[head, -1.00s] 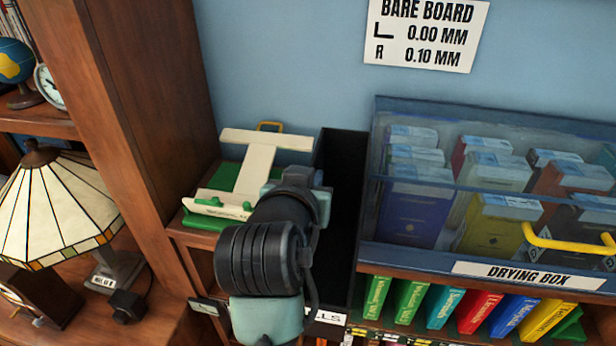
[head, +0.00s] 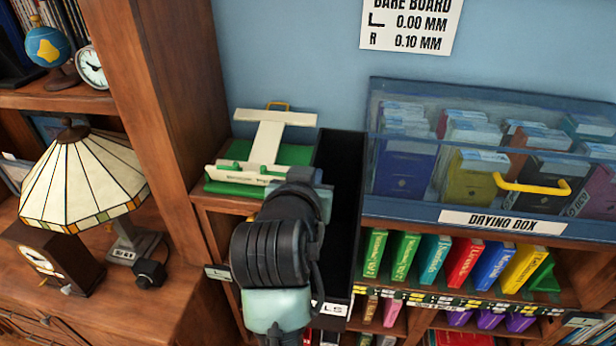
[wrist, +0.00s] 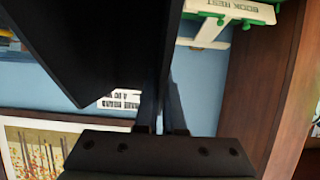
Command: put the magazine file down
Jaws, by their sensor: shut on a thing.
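The magazine file (head: 341,185) is a tall, open-topped black box with a white front label, only partly readable. In the head view it is upright between the book rest and the drying box. My gripper's jaws are hidden behind my arm there. In the wrist view my gripper (wrist: 160,110) is shut on one wall of the file, whose dark side (wrist: 100,45) fills the upper left. The file's bottom is hidden, so I cannot tell whether it touches the shelf.
The cream and green book rest (head: 265,145) stands close on the left. The clear drying box (head: 480,214), full of books, is close on the right. Several coloured books (head: 465,262) stand below it. A stained-glass lamp (head: 80,185) is at the left.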

